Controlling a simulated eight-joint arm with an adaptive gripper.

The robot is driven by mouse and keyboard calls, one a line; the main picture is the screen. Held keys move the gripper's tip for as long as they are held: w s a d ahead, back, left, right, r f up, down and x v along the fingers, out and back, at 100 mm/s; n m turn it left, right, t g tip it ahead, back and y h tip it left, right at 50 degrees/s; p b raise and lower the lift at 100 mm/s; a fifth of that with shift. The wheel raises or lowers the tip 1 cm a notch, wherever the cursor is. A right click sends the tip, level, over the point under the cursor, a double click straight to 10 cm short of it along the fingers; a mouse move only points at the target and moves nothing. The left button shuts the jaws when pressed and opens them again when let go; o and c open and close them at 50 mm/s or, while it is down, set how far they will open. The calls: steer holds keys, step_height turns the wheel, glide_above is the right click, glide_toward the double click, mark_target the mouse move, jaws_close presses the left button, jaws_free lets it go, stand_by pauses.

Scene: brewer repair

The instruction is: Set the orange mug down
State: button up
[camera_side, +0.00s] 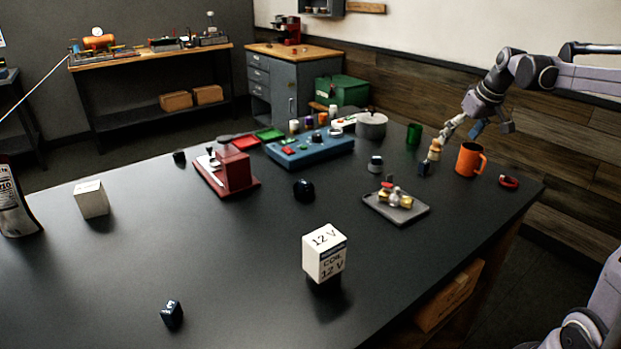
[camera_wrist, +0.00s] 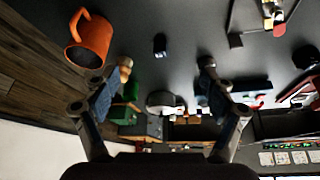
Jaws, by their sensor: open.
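The orange mug (camera_side: 468,160) stands upright on the dark table near its right end, with its handle to the right in the side view. In the wrist view the mug (camera_wrist: 93,40) is at the upper left, outside my fingers and apart from them. My gripper (camera_side: 462,131) is above and just behind the mug in the side view. Its fingers (camera_wrist: 161,76) are spread wide, with nothing held between them.
A wooden-topped piece (camera_side: 434,150) and a small dark block (camera_side: 424,169) stand left of the mug. A red ring-like item (camera_side: 509,182) lies to its right, near the table edge.

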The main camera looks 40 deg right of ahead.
steer(key=s+a+f+n+t, duration=0.1)
steer(key=s+a+n, duration=0.15)
steer(key=a, duration=1.55)
steer(key=shift+n+t+y, duration=0.45)
steer(key=shift+t+y, duration=0.35)
steer(key=shift+y, duration=0.1)
steer(key=s+a+f, duration=0.2)
steer(key=s+a, duration=0.1)
steer(key=a, duration=0.1)
steer(key=s+a+f, duration=0.3)
steer(key=a, duration=0.1)
steer(key=s+a+f, duration=0.2)
steer(key=s+a, duration=0.2)
steer(key=shift+a+f, duration=0.15)
steer(key=shift+a, duration=0.25)
steer(key=shift+w, duration=0.1)
